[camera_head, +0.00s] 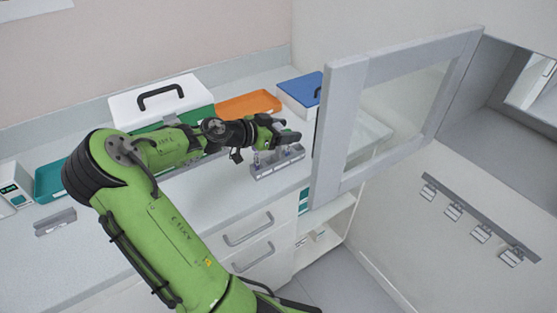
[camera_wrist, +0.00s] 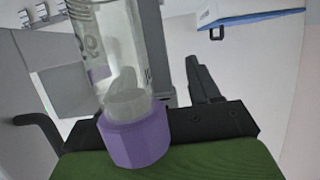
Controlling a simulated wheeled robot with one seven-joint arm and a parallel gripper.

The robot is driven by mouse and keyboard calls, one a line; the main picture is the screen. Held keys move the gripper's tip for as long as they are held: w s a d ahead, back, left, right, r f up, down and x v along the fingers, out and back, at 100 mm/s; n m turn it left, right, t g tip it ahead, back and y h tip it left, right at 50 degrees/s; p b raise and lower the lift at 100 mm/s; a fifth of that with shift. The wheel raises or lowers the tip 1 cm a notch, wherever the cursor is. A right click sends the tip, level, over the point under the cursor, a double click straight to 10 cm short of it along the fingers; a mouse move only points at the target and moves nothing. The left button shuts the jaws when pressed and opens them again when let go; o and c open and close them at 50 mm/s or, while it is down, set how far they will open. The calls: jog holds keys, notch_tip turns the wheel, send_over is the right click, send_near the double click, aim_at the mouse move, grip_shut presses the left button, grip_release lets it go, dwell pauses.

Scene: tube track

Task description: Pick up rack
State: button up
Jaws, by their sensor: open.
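A grey rack (camera_head: 278,164) holding small tubes stands on the white counter in the head view. My gripper (camera_head: 288,134) is directly above and close to it, partly hiding the tubes. In the wrist view, a clear tube with a purple cap (camera_wrist: 137,143) fills the middle, close to the camera, and hides part of the gap between the fingers. My gripper's black fingers also show there (camera_wrist: 120,95), spread apart. I cannot tell whether they touch the tube or rack.
A white-lidded green box (camera_head: 160,98), an orange tray (camera_head: 248,105) and a blue-lidded box (camera_head: 300,92) stand behind. An open framed glass door (camera_head: 395,115) is close on the right. A small grey holder (camera_head: 55,223) lies at left; the front counter is clear.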

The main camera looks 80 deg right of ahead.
grip_shut()
